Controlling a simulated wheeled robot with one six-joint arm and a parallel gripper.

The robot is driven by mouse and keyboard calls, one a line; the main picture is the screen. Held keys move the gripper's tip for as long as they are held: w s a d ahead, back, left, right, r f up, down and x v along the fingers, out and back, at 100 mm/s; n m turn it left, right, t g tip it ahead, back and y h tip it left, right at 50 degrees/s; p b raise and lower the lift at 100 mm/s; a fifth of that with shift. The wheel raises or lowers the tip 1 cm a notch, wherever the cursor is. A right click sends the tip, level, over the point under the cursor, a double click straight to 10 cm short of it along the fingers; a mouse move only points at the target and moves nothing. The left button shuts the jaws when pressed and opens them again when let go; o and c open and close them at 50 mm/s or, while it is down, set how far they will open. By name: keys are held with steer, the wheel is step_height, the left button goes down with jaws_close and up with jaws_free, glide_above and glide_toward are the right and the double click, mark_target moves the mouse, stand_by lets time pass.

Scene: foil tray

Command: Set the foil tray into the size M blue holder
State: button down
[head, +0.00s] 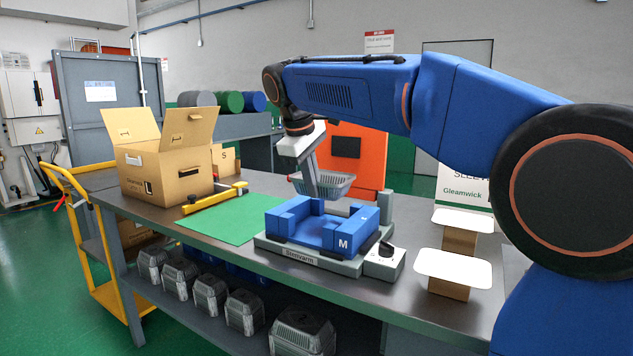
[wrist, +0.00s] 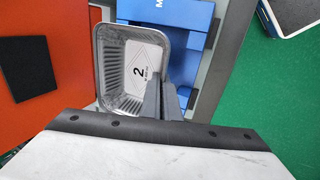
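The silver foil tray (head: 338,184) hangs in the air, roughly level, above the back part of the blue holder (head: 343,243) marked M. My gripper (head: 314,188) points down and is shut on one side wall of the foil tray. In the wrist view, the two fingers (wrist: 165,100) pinch the right wall of the tray (wrist: 103,65), and a 2 is printed on its floor. The blue holder (wrist: 185,12) lies below and to the right there, partly covered by the tray. The holder is empty on its grey base.
A green mat (head: 225,222), a yellow clamp bar (head: 215,198) and an open cardboard box (head: 165,170) are left of the holder. Two white-topped stands (head: 453,268) are at the right. An orange machine (head: 350,150) rises behind. Several containers (head: 210,295) fill the lower shelf.

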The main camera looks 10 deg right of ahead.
steer(key=shift+f, duration=4.65)
steer(key=c, duration=1.9)
jaws_free()
steer(key=shift+c, duration=0.2)
steer(key=v, duration=1.7)
steer(key=shift+r, duration=0.25)
steer(key=shift+s, duration=0.1)
